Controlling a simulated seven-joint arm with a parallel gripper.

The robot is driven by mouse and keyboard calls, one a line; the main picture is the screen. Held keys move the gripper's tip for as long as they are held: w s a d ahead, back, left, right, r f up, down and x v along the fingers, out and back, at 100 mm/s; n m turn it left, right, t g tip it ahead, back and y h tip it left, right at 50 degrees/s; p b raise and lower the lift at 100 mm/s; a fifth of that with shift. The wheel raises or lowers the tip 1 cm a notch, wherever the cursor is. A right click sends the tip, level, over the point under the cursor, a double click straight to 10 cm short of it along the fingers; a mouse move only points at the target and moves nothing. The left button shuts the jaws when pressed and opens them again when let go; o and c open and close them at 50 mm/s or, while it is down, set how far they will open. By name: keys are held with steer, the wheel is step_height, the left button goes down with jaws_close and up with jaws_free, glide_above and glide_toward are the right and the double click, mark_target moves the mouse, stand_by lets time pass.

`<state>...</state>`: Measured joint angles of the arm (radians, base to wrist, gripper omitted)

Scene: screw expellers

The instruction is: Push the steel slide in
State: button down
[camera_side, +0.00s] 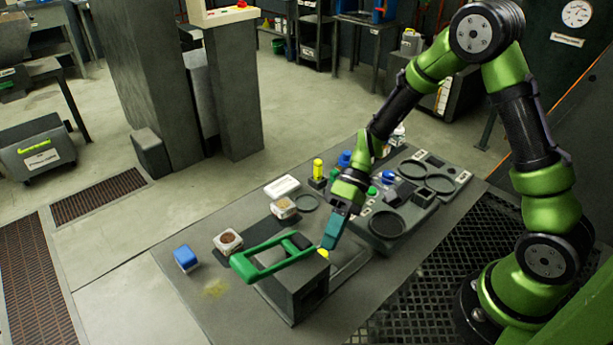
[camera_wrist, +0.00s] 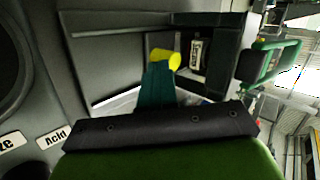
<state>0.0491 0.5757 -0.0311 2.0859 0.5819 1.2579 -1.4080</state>
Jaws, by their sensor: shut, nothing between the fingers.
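A dark grey box (camera_side: 292,290) with a green handle (camera_side: 262,258) on top stands on the bench in the side view. In the wrist view the box's opening (camera_wrist: 201,58) shows a small white label inside. A flat, light-edged metal plate (camera_side: 350,264), which looks like the steel slide, lies right of the box. My gripper (camera_side: 328,243) has teal fingers and points down at the box's right side. It is shut and empty. In the wrist view my gripper (camera_wrist: 160,66) meets a yellow piece (camera_wrist: 173,60); I cannot tell whether they touch. The fingers hide part of the slide area.
A grey tray (camera_side: 390,222) with round recesses lies behind and right of my gripper. A blue block (camera_side: 186,258), a small jar (camera_side: 228,241) and a white-lidded tub (camera_side: 283,187) stand on the bench to the left.

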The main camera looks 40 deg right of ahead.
steer(key=shift+s+a, duration=0.1)
steer(key=shift+a, duration=0.75)
steer(key=shift+d, duration=0.1)
